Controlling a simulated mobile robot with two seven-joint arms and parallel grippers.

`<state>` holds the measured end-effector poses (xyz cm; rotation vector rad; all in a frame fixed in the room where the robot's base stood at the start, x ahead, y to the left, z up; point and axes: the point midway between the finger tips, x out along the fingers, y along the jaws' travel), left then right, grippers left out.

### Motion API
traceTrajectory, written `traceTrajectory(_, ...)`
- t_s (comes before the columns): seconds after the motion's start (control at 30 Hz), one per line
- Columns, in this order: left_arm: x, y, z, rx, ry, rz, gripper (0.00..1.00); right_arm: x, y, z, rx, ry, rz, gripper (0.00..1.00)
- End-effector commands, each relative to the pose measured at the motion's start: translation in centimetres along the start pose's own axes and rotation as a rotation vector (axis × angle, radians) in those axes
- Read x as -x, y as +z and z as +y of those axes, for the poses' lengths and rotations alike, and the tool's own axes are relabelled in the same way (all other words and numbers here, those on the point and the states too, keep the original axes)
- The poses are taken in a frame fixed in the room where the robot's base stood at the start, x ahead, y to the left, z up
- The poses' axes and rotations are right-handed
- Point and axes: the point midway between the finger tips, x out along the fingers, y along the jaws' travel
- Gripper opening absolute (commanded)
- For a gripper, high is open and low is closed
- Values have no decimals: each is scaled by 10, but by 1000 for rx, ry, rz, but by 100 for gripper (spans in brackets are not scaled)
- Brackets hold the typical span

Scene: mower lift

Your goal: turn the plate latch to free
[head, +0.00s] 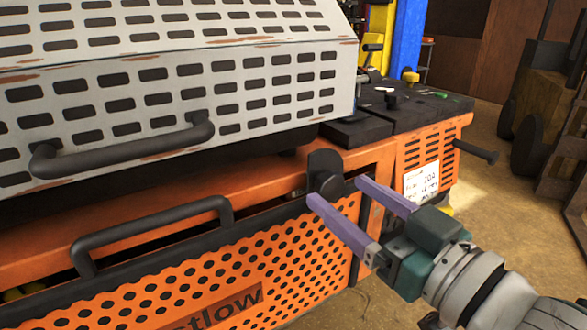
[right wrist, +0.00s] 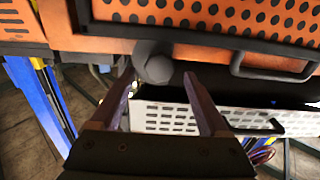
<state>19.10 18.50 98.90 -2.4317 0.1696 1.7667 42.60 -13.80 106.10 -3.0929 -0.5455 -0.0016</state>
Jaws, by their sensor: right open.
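The plate latch (head: 323,172) is a dark grey tab with a rounded end, standing upright at the upper right corner of the perforated orange plate (head: 300,255). In the right wrist view, which looks inverted, the latch (right wrist: 155,66) shows its round face between my fingertips. My right gripper (head: 339,191) is open and empty, its two purple fingers pointing at the latch from the right. In the right wrist view, the right gripper (right wrist: 159,72) has one finger on each side of the latch; contact cannot be told. My left gripper is not in view.
A black bar handle (head: 150,235) is on the orange plate. Above it is a grey slotted hood (head: 180,80) with its own handle (head: 125,150). A black peg (head: 476,152) sticks out at the right. A dark worktop (head: 400,110) carries small items.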

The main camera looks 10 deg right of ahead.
Motion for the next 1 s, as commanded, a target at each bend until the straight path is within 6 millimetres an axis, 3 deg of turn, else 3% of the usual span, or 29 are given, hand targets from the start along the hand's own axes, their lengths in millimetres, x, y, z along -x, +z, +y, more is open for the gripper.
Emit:
traceTrajectory(0.17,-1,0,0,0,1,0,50,-14,0,0,0,1,0,79)
traceTrajectory(0.47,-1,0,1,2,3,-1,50,-16,0,0,0,1,-1,78)
traceTrajectory(1.0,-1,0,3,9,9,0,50,-16,0,0,1,1,-1,17)
